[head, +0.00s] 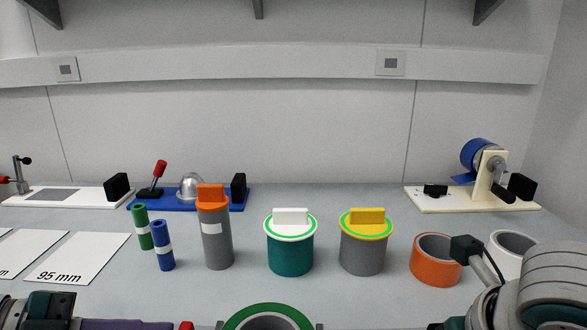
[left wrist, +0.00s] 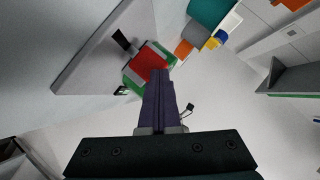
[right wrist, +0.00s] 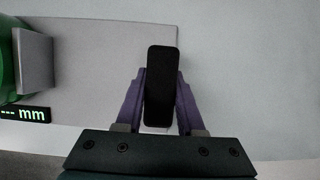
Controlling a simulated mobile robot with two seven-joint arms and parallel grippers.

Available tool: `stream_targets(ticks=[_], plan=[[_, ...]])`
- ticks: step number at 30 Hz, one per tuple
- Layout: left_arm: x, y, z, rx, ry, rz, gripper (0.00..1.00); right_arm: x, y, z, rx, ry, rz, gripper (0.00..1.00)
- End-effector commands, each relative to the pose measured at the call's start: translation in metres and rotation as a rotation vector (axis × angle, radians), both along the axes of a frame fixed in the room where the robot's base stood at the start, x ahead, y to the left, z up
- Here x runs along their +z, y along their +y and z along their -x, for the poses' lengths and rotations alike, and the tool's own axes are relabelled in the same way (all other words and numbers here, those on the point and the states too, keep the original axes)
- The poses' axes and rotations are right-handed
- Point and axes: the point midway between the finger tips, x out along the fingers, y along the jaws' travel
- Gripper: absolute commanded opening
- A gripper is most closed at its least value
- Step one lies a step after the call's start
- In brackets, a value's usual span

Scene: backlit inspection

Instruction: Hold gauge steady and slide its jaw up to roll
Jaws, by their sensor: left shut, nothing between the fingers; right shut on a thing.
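The gauge is a grey beam (right wrist: 100,60) in the right wrist view, with a grey upright block (right wrist: 33,60) and a display (right wrist: 22,114) reading "--- mm". My right gripper (right wrist: 160,75) is shut on a black grip (right wrist: 160,85) at the beam. A green roll (head: 268,318) shows at the bottom of the head view, cut by the frame. My left gripper (left wrist: 158,72) is shut and empty, its tips at a red block (left wrist: 152,66) beside green parts; I cannot tell whether they touch. The red block also shows in the head view (head: 187,326).
Behind stand a teal pot (head: 289,252), a grey pot (head: 363,252), a grey cylinder with orange cap (head: 217,240) and an orange ring (head: 436,262). Green and blue tubes stand left of them. White cards (head: 80,258) lie at left. Fixtures line the back wall.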

Motion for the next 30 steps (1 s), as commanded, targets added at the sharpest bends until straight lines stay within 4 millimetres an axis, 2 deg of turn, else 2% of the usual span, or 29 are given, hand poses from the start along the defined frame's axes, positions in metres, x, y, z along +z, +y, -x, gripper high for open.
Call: stream_targets(ticks=[6,21,30], plan=[[0.000,-0.002,0.001,-0.008,0.001,0.005,0.00,-0.001,0.002,0.001,0.002,0.004,-0.003,0.00],[0.000,0.034,0.000,-0.003,0.003,0.002,0.00,-0.001,0.002,0.001,0.003,0.003,-0.003,0.00],[0.001,0.038,0.001,-0.003,-0.002,0.001,0.00,-0.001,0.001,0.001,0.002,0.003,-0.002,0.00]])
